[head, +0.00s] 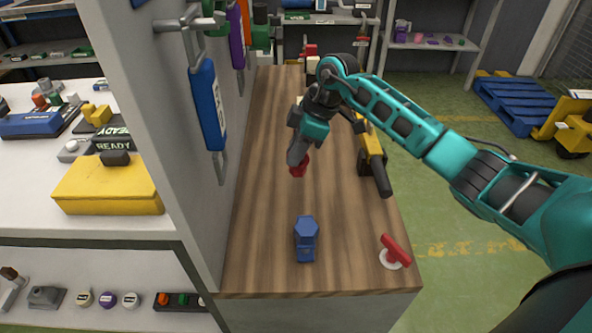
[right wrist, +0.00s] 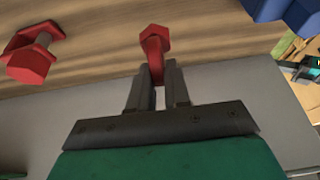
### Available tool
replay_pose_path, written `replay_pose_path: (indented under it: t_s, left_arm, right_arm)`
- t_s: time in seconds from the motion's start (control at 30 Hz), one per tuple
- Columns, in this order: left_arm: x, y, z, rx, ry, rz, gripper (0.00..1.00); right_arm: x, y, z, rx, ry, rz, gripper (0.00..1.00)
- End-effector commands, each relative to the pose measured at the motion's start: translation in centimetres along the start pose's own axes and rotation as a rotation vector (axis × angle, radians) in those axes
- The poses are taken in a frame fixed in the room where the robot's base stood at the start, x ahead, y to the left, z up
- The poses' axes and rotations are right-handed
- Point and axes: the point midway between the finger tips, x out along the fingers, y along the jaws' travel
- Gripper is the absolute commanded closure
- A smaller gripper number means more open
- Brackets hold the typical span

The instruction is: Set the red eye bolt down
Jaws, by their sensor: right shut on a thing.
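My right gripper (head: 295,152) reaches over the wooden bench top from the right. It is shut on a small red piece (head: 299,168), which I take to be the red eye bolt. In the right wrist view, the fingers (right wrist: 158,88) pinch the narrow lower part of the red eye bolt (right wrist: 154,40), and its hexagonal end points away from me. The fingers hide part of it, and no eye can be made out. I cannot tell whether it touches the wooden bench top (head: 265,215). My left gripper is not in view.
A blue hexagonal-headed piece (head: 306,240) stands near the bench's front edge. A red handle on a white disc (head: 395,251) is at the front right corner. A yellow and black tool (head: 372,155) lies right of the gripper. A grey panel with hanging tools (head: 165,110) borders the left.

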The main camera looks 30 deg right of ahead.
Motion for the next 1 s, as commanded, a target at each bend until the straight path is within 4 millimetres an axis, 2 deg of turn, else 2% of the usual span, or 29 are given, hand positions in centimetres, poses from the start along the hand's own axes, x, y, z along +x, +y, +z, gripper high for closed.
replay_pose_path:
  t_s: [0.03, 0.27, 0.5, 0.87, 0.9, 1.0]
  left_arm:
    - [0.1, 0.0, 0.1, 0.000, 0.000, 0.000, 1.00]
    - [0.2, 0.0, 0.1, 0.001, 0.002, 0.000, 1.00]
    - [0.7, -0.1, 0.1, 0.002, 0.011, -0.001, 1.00]
    - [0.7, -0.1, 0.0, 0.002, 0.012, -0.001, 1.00]
    - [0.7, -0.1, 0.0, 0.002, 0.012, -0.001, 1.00]
    - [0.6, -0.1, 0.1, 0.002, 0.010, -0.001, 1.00]
  right_arm:
    - [0.7, 0.0, 0.3, 0.002, 0.001, -0.002, 1.00]
    - [2.2, 0.0, 0.9, 0.001, 0.000, -0.001, 1.00]
    - [5.3, 0.0, 2.1, 0.001, 0.001, 0.000, 1.00]
    - [5.5, 0.1, 2.3, 0.000, 0.000, 0.001, 1.00]
    - [5.6, 0.1, 2.3, 0.000, 0.000, 0.000, 0.81]
    - [5.6, 0.1, 2.3, 0.000, 0.000, 0.000, 0.72]
